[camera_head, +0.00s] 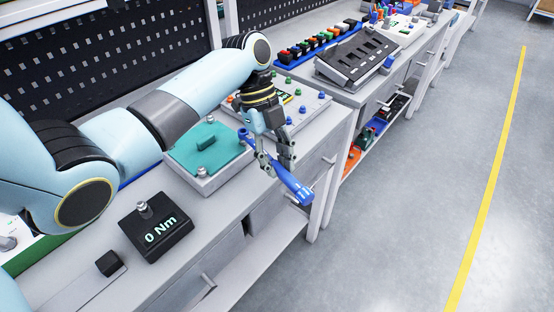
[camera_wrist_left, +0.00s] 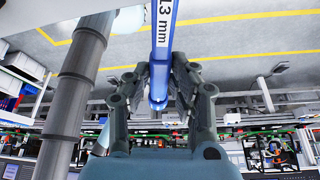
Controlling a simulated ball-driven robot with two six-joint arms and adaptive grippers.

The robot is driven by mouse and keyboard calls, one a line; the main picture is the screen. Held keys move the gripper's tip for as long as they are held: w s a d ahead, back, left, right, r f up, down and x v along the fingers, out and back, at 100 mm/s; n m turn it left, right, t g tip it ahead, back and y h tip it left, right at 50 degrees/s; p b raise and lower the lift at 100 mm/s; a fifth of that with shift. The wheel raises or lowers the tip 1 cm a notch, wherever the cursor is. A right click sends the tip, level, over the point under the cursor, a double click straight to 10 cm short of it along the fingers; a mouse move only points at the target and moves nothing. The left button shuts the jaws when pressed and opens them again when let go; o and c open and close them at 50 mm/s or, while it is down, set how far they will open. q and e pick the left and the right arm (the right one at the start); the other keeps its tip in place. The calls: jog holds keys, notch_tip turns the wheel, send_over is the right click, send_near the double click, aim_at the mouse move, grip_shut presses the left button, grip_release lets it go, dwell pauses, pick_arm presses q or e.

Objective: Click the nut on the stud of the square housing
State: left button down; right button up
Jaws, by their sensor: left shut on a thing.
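My left gripper (camera_head: 278,163) is shut on a blue wrench (camera_head: 297,190). The wrench's thick end points out past the bench's front edge. A blue end (camera_head: 243,133) by the teal-topped housing's right corner looks like its head; the gripper hides the middle. In the left wrist view, the wrench (camera_wrist_left: 163,50) is marked "13 mm" and sits between the fingers of my gripper (camera_wrist_left: 160,95). The square housing (camera_head: 205,186) has a grey base, a teal top and a nut on a stud (camera_head: 202,171) at its near corner. I cannot tell whether the wrench touches a nut.
A black "0 Nm" display block (camera_head: 155,232) stands in front of the housing with a metal nut on top. Behind my gripper is a grey plate (camera_head: 312,103) with several coloured knobs. A dark tilted rack (camera_head: 357,60) stands farther back. The floor at right is clear.

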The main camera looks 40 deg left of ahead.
pick_arm(q)
jog(key=shift+f, duration=0.35)
dwell(0.5)
jog(key=shift+s+a+m, duration=0.1)
jog(key=shift+s+m, duration=0.2)
jog(key=shift+s, duration=0.05)
jog(key=shift+s+a+m+g, duration=0.15)
jog(key=shift+s+m+g, duration=0.15)
dwell(0.7)
jog(key=shift+s, duration=0.1)
jog(key=shift+s+a+m+g+p, duration=0.15)
jog(key=shift+s+a+m+p, duration=0.15)
jog(key=shift+s+m, duration=0.15)
jog(key=shift+s+a+m+g+p, duration=0.15)
jog(key=shift+s+m+p, duration=0.15)
jog(key=shift+s+m, duration=0.15)
dwell(1.4)
jog(key=shift+w+d, duration=0.15)
jog(key=shift+w, duration=0.15)
jog(key=shift+r+p, duration=0.1)
jog(key=shift+p, duration=0.2)
